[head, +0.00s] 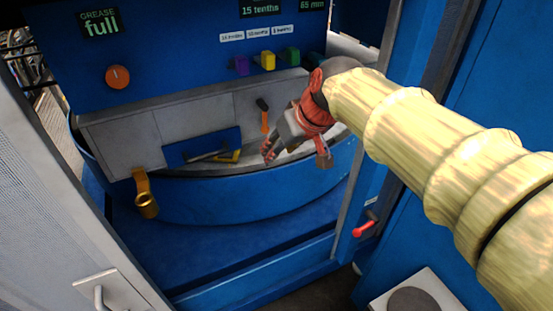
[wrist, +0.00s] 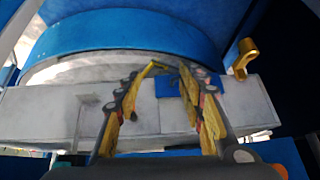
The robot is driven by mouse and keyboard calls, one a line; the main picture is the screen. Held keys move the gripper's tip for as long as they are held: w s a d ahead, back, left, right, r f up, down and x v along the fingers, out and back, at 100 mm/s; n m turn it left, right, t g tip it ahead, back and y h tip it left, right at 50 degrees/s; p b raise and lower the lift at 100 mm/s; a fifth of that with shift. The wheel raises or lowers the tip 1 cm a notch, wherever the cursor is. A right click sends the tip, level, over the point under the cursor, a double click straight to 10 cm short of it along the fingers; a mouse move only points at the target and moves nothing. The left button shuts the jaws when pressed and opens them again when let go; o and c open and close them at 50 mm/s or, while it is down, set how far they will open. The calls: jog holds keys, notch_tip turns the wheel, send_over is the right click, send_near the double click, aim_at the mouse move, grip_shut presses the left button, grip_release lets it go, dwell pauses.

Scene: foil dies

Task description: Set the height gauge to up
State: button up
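No part is plainly marked as a height gauge. A display reading "65 mm" (head: 312,5) is cut off at the top of the head view; I cannot tell whether it belongs to the gauge. A gold-coloured lever-like part (head: 146,203) sticks out at the left front of the grey ledge, and shows at the right in the wrist view (wrist: 243,58). My gripper (head: 296,156) is above the ledge's right part, apart from the gold part. In the wrist view its fingers (wrist: 168,74) are spread with nothing held between them.
The blue panel carries an orange knob (head: 118,77) and purple (head: 241,66), yellow (head: 267,60) and green (head: 291,55) blocks. An orange-handled tool (head: 264,121) is behind my gripper. A red handle (head: 364,228) sits lower right.

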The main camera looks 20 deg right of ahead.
jog(key=shift+s+a+f, duration=0.3)
jog(key=shift+s, duration=0.15)
jog(key=shift+o, duration=0.3)
